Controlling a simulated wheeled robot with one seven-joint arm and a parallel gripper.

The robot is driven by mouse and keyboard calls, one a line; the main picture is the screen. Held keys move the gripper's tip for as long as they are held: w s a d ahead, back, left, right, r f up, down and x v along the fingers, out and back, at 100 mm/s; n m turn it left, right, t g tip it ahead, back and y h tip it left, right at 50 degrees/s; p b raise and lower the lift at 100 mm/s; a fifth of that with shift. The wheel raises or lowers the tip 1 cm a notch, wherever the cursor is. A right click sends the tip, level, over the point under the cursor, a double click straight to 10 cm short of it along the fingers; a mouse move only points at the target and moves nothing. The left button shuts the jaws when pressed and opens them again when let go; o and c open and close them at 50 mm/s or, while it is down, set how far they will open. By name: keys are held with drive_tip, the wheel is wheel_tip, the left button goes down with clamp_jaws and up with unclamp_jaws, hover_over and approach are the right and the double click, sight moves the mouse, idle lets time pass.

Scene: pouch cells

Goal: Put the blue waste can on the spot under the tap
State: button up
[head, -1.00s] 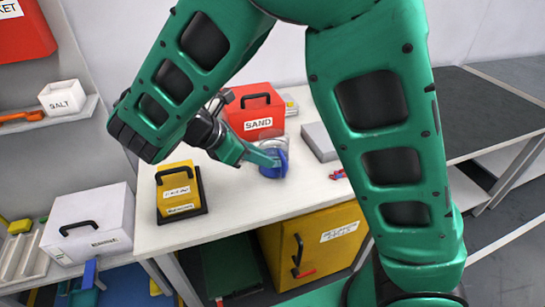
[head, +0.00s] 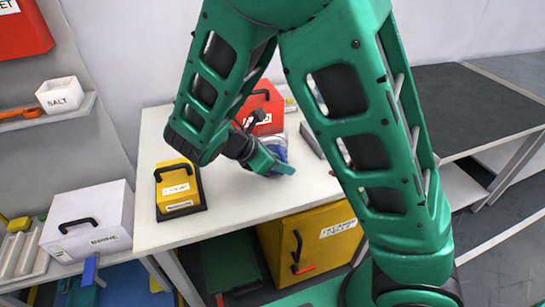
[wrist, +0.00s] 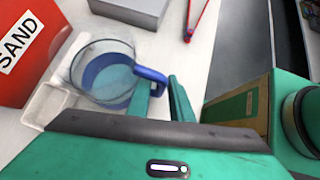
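A round clear-walled vessel with a blue lower part and a blue handle (wrist: 105,72), which I take for the blue waste can, stands upright on the white worktop. In the head view the blue can (head: 277,147) is partly hidden by my gripper (head: 280,166). In the wrist view my gripper (wrist: 164,100) has its two green fingers apart, with the end of the blue handle at or between their tips. Contact with the handle cannot be told. I cannot make out the tap or the spot under it.
The red SAND box (head: 264,103) stands close behind the can, and a grey block (head: 311,138) is to its right. A yellow box (head: 178,186) is on the left of the worktop (head: 235,203). A red-handled tool (wrist: 198,15) lies behind.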

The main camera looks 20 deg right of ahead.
clamp_jaws()
idle(1.4)
